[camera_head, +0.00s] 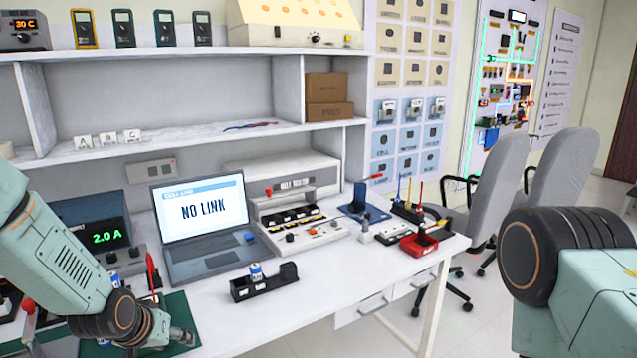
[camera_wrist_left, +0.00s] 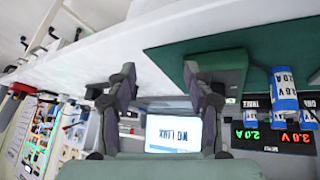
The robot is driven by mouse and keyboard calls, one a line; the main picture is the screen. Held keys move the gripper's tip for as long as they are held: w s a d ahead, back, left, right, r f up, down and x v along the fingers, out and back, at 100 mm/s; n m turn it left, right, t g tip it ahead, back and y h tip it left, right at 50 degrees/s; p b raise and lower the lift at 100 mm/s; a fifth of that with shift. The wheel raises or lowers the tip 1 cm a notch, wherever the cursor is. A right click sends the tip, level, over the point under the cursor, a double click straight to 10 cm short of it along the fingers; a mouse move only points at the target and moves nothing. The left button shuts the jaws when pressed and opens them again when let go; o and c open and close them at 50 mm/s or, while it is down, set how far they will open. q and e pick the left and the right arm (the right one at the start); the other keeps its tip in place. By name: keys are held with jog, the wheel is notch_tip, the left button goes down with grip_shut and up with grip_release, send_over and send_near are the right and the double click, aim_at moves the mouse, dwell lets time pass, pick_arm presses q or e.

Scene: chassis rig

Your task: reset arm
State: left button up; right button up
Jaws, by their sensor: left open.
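My left arm comes in from the left in the head view. Its gripper (camera_head: 182,337) is low over the green mat (camera_head: 188,312) near the bench's front left. In the left wrist view the two dark fingers (camera_wrist_left: 159,72) stand apart with nothing between them. The laptop screen shows behind the gap. My right arm shows only as a large joint and link at the right edge of the head view; its gripper is out of view.
The laptop (camera_head: 205,212) reads "NO LINK". A black holder (camera_head: 264,284) with a blue cell (camera_head: 256,272) stands in front of it. A display unit (camera_head: 88,232) reading 2.0 A is behind my left arm. A red bin (camera_head: 418,244) sits at the right. The bench's front middle is clear.

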pick_arm(q)
jog(key=s+d+f+g, duration=0.2)
jog(key=s+f, duration=0.2)
jog(key=s, duration=0.8)
jog(key=s+d+f+g, duration=0.2)
jog(key=s+f, duration=0.3)
jog(key=s, duration=0.8)
jog(key=s+d+f+m+g, duration=0.1)
jog(key=s+f, duration=0.4)
jog(key=s, duration=0.7)
jog(key=shift+s+d+g+y, duration=0.4)
jog(key=shift+d+g, duration=0.3)
jog(key=shift+g, duration=0.2)
